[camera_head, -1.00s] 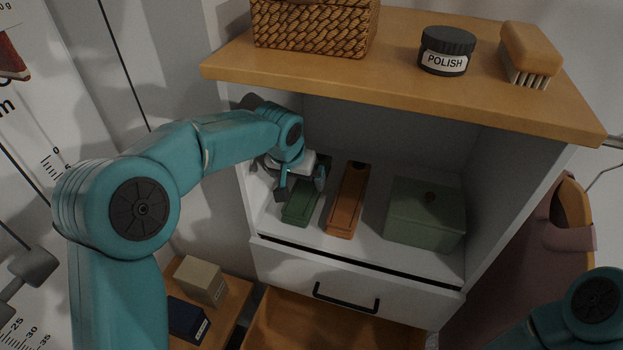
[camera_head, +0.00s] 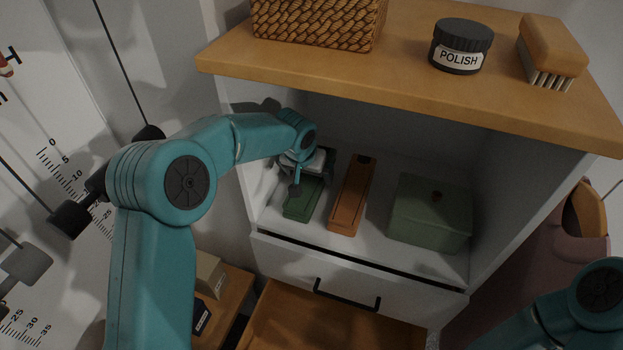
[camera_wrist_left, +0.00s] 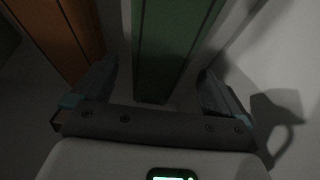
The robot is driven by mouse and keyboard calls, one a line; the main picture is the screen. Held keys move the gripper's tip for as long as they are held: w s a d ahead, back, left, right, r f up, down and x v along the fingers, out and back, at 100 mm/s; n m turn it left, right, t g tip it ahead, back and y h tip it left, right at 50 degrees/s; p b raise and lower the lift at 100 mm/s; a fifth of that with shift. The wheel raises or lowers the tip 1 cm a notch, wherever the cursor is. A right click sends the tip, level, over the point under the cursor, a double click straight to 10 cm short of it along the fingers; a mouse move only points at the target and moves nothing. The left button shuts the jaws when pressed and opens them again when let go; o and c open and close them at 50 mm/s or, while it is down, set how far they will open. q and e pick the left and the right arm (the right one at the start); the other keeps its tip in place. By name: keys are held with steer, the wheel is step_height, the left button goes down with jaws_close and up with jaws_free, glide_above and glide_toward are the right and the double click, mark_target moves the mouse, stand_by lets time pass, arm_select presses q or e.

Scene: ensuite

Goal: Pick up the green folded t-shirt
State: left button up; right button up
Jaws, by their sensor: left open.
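A narrow dark green folded item (camera_head: 301,200), which looks like the green folded t-shirt, lies flat on the white shelf inside the cabinet, at its left side. My left gripper (camera_head: 308,184) is open above it and partly hides it in the head view. In the left wrist view the green item (camera_wrist_left: 172,45) lies between the two open fingers (camera_wrist_left: 158,88), with a gap on each side. My right arm shows at the lower right corner of the head view, but its gripper is out of view.
An orange folded item (camera_head: 352,195) lies just right of the green one. A green box (camera_head: 430,214) stands farther right on the shelf. The wooden top (camera_head: 400,65) overhangs, bearing a wicker basket (camera_head: 318,22), polish jar (camera_head: 461,46) and brush (camera_head: 552,50). An open drawer (camera_head: 320,320) is below.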

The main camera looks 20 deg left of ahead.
mark_target(312, 177)
arm_select(q)
steer(key=x, duration=0.4)
steer(key=shift+w, duration=0.25)
steer(key=c, duration=1.1)
